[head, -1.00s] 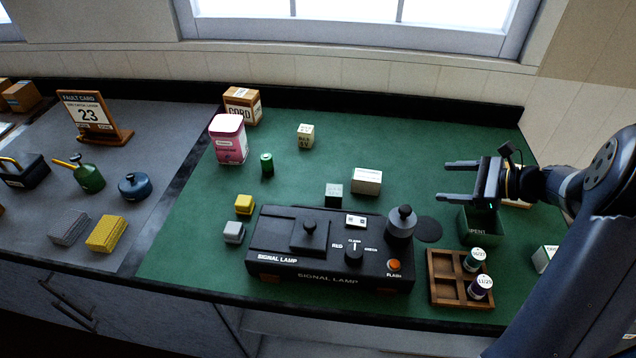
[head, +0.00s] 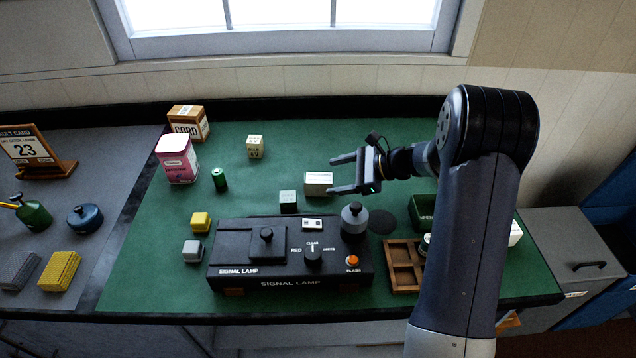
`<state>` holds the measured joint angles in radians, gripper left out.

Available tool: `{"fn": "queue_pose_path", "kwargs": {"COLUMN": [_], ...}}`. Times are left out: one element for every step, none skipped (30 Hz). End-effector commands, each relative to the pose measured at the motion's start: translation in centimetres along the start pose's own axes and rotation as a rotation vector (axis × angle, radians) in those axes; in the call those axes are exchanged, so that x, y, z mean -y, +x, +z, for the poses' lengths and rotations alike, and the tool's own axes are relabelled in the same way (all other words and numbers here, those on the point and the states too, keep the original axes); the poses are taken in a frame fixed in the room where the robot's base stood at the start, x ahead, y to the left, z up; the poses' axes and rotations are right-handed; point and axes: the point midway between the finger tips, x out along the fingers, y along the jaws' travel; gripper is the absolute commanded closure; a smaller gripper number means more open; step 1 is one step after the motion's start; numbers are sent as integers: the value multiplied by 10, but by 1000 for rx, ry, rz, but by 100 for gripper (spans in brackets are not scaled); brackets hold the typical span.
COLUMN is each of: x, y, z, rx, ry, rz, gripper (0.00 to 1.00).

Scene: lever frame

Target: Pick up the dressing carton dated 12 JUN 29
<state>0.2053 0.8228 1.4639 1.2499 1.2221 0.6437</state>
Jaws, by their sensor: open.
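Several small cartons stand on the green mat, and their dates are too small to read, so I cannot tell which is dated 12 JUN 29. A cream carton (head: 255,147) with dark print stands towards the back. A wider white carton (head: 316,186) lies near the middle, and a grey-green carton (head: 288,201) is just left and in front of it. Another pale carton (head: 515,233) is partly hidden behind my arm at the right. My gripper (head: 332,175) is open and empty, its fingers pointing left, by the white carton's right end; its height above the mat is unclear.
The black signal lamp box (head: 290,255) with knobs stands in front. A wooden tray (head: 403,266) and green SPENT bin (head: 424,208) are partly behind my arm. A pink tin (head: 177,160), CORD box (head: 188,122) and green cylinder (head: 220,180) stand left.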

Motion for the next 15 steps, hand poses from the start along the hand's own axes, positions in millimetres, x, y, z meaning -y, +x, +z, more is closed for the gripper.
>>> {"fn": "queue_pose_path", "kwargs": {"x": [-2,-2,-3,-4,-4,-4,-4,-4,-4,-3,-3,-3,-3,-3,-3], "y": [6,11,17,22,27,33,37,39,41,42,42,42,42,42,42], "z": [3,4,5,5,4,4,4,3,3,3,3,2,2,2,2], "rx": [0,1,1,0,1,1,1,0,0,0,0,0,0,0,0], "ry": [2,2,2,2,1,1,2,2,1,1,0,0,0,0,0], "rz": [4,5,5,5,5,4,4,3,2,2,1,1,0,0,0], "gripper": [31,31,31,31,31,31,31,31,31,31,31,31,31,31,31]}}
